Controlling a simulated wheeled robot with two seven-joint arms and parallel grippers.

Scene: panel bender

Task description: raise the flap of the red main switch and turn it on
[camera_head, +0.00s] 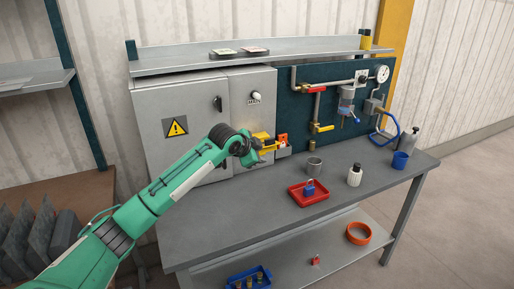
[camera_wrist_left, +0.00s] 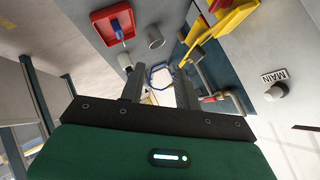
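A pale round knob or cover (camera_head: 256,96) sits above a MAIN label on the right door of the grey cabinet (camera_head: 188,145). It also shows at the right of the left wrist view (camera_wrist_left: 276,92); I see no red on it, and cannot tell whether it is a raised or lowered flap. My left gripper (camera_head: 258,149) is in front of the cabinet, below and apart from the knob. In the left wrist view, its two fingers (camera_wrist_left: 160,78) are apart with nothing between them. My right gripper is not in view.
Yellow and orange parts (camera_head: 282,140) stand close beside my left gripper at the cabinet's lower right. The bench (camera_head: 215,225) holds a red tray (camera_head: 296,198) with a blue padlock, a grey cup (camera_head: 315,166) and a white bottle (camera_head: 355,175). Pipes and valves cover the dark panel (camera_head: 335,75).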

